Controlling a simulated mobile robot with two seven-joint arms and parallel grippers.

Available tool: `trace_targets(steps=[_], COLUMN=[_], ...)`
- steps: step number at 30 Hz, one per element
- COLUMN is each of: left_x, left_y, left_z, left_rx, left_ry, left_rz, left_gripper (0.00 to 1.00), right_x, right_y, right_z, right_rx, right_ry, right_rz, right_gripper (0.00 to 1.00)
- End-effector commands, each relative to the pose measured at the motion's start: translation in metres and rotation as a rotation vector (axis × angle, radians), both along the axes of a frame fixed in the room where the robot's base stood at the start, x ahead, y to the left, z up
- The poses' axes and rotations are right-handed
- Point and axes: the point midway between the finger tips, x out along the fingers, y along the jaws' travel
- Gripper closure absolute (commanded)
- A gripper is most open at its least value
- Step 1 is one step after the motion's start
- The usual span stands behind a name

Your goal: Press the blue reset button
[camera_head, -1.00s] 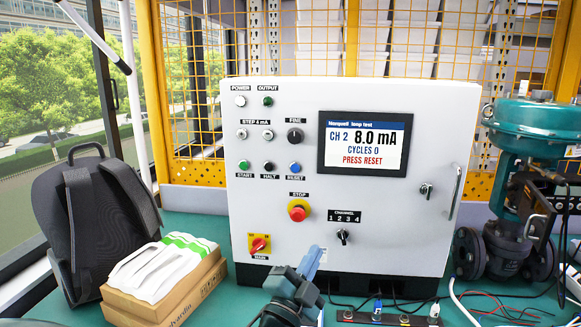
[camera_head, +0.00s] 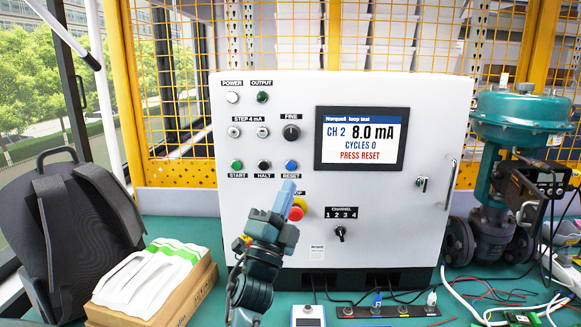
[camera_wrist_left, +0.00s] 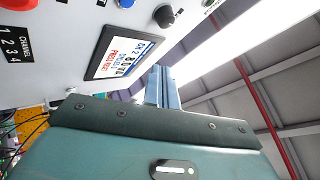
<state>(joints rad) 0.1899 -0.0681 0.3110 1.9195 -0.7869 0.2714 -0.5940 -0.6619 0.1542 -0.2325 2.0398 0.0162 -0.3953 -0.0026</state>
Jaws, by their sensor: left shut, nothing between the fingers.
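The blue reset button (camera_head: 291,165) is on the front of the white control panel (camera_head: 390,215), right of the black halt button and above the RESET label. The panel's screen (camera_head: 361,138) reads CH 2, 8.0 mA, CYCLES 0, PRESS RESET. My left gripper (camera_head: 288,187) is shut and empty, its blue fingertips pointing up just below the reset button. It covers part of the red stop button (camera_head: 297,212) behind it. My right gripper is not in view.
A green start button (camera_head: 237,165), a fine knob (camera_head: 291,133) and a channel selector (camera_head: 340,234) are on the same panel. A box with white packs (camera_head: 147,279) and a backpack (camera_head: 80,235) stand at left. A teal valve (camera_head: 520,115) and loose cables are at right.

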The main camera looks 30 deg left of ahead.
Motion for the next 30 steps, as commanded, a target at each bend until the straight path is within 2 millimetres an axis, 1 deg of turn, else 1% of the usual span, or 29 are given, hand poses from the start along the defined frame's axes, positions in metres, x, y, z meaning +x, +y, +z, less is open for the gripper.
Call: trace_targets(steps=[5,8,11,16,21,24,30], left_x=[0.002,0.007,0.016,0.037,0.056,0.065,0.074], left_y=[0.000,0.003,0.009,0.022,0.034,0.039,0.045], left_z=[0.001,0.000,0.000,-0.001,-0.002,-0.002,0.000], left_rx=[-0.006,-0.005,-0.005,-0.003,-0.004,-0.002,-0.004], left_ry=[-0.003,-0.003,-0.003,-0.002,-0.002,-0.002,-0.001], left_rz=[-0.001,-0.001,-0.001,-0.001,-0.002,-0.002,-0.002], left_gripper=[1.00,1.00,1.00,1.00,1.00,1.00,1.00], right_x=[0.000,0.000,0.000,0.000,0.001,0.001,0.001], right_y=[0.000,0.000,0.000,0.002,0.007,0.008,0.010], right_z=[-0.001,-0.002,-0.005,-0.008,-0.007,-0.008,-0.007], right_rx=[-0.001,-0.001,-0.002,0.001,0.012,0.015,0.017], right_ry=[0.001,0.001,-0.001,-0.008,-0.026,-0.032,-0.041], right_rz=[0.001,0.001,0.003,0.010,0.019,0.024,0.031], right_gripper=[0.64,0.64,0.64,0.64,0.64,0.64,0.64])
